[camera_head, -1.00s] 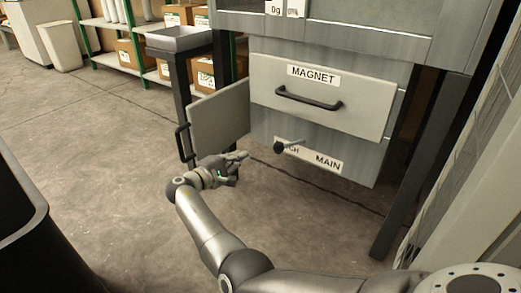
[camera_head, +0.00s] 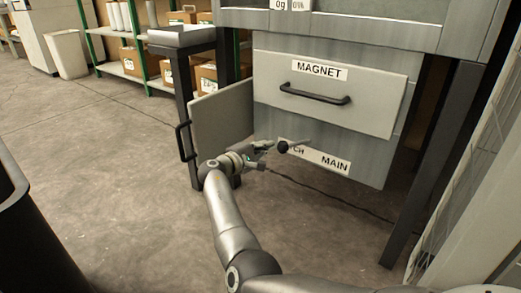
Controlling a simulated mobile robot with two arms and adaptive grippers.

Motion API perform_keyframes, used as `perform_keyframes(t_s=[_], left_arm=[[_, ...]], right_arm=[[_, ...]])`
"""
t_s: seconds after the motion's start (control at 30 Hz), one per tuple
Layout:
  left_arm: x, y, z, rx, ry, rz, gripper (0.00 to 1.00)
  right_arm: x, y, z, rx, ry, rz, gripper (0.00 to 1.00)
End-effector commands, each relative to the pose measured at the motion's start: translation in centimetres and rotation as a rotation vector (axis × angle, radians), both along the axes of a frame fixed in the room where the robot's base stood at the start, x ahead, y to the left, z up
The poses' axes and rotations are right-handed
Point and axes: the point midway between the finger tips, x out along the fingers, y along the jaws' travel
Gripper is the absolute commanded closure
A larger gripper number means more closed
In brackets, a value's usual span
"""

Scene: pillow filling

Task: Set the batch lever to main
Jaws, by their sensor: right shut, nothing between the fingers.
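The batch lever (camera_head: 284,147) is a thin rod with a dark round knob on the lower front of the grey machine. Its knob is at the left, in front of the partly hidden word that ends in "CH" on the white label plate (camera_head: 315,158). "MAIN" stands at the right end of that plate, clear of the knob. My right gripper (camera_head: 265,150) is shut and empty, just left of the knob. Whether it touches the knob I cannot tell. My left gripper is not in view.
Above the lever is a panel marked "MAGNET" with a black handle (camera_head: 314,94). An open grey door (camera_head: 222,118) with a black handle stands left of my gripper. A dark machine leg (camera_head: 425,180) is at the right. Shelves with boxes (camera_head: 207,80) stand behind.

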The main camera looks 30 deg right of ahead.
Motion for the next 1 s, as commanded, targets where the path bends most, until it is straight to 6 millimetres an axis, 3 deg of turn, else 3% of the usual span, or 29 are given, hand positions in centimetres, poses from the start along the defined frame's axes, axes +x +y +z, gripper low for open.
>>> perform_keyframes(t_s=[0.4, 1.0], left_arm=[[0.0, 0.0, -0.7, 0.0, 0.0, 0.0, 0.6], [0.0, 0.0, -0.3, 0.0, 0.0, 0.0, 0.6]], right_arm=[[-2.0, 0.0, 0.6, 0.0, 0.001, 0.0, 1.0], [-2.3, -0.4, 0.8, 0.0, 0.002, 0.001, 1.0]])
